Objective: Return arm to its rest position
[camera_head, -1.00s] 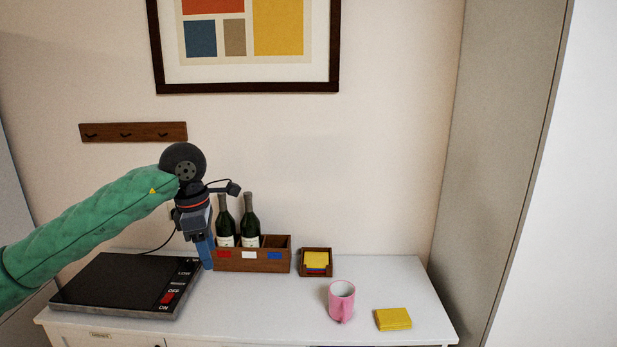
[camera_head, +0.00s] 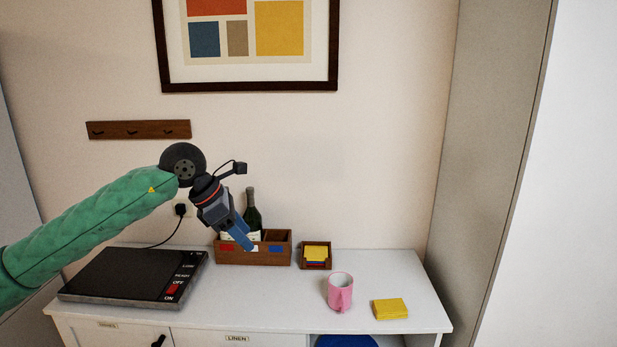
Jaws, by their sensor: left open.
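My left arm (camera_head: 90,222) has a green sleeve and comes in from the left. Its left gripper (camera_head: 250,246) is open, with its blue fingers pointing down and to the right in front of the wooden bottle box. No object shows between the fingers. The gripper hides part of the box and most of one bottle. My right gripper is not in view.
On the white cabinet top (camera_head: 270,300) are a black hotplate (camera_head: 125,273), a wooden box (camera_head: 225,257) with dark bottles (camera_head: 252,213), a small holder (camera_head: 316,262) with yellow pieces, a pink mug (camera_head: 340,291) and a yellow stack (camera_head: 390,309). A socket is behind.

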